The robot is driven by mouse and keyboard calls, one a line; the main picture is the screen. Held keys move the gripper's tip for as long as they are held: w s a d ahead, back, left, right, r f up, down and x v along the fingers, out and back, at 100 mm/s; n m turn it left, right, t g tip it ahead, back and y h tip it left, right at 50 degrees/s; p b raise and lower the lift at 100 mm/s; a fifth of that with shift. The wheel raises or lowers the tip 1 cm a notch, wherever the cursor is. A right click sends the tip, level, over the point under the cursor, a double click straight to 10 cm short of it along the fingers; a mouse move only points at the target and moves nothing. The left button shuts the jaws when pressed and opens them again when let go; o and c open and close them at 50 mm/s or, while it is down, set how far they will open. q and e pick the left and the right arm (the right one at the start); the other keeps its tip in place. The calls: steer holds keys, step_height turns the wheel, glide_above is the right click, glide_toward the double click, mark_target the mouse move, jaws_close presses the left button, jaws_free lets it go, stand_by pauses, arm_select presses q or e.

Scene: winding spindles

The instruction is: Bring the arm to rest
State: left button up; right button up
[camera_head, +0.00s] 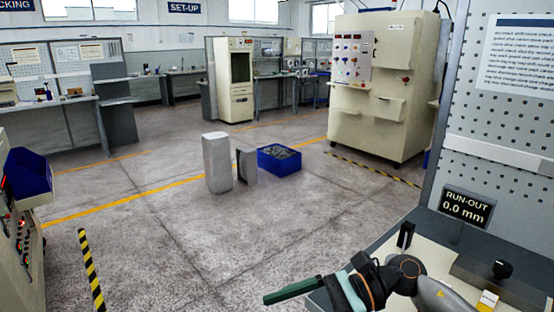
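My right arm comes in at the lower right, low over the bench, with its grey link and orange-ringed joint showing. The end of this arm, taken as my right gripper (345,287), is dark and teal and points left. A dark green bar (292,291) sticks out to the left from it, past the bench edge and over the floor. Whether the bar is held or is part of the gripper cannot be made out, and separate fingers do not show. My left arm and gripper are out of view.
The bench (430,226) at the right carries a run-out display (467,207) reading 0.0 mm, a black upright piece (405,236) and a black knob (502,269). A pegboard (495,130) rises behind. A blue crate (279,166) and grey blocks (217,165) stand on open floor.

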steer(key=w+d+f+n+t+h+p, duration=0.25)
steer(key=d+f+n+t, duration=0.2)
steer(key=n+t, duration=0.8)
steer(key=w+d+f+n+t+h+p, duration=0.1)
steer(key=d+f+n+t+h, duration=0.45)
steer(key=n, duration=1.25)
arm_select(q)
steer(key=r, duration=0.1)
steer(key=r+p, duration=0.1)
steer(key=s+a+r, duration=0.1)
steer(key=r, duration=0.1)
arm_select(e)
steer(key=s+d+f+m+g+h, duration=0.2)
steer(key=s+f+m, duration=0.4)
steer(key=s+f, duration=0.2)
steer(key=s+d+f+m+g+h, duration=0.2)
steer(key=s+d+f+m+g, duration=0.1)
steer(key=s+f+m, duration=0.4)
step_height(320, 180, down, 3)
steer(key=shift+s+d+r+g+h, duration=0.1)
steer(key=shift+s+d+g+h, duration=0.15)
steer(key=shift+s, duration=0.6)
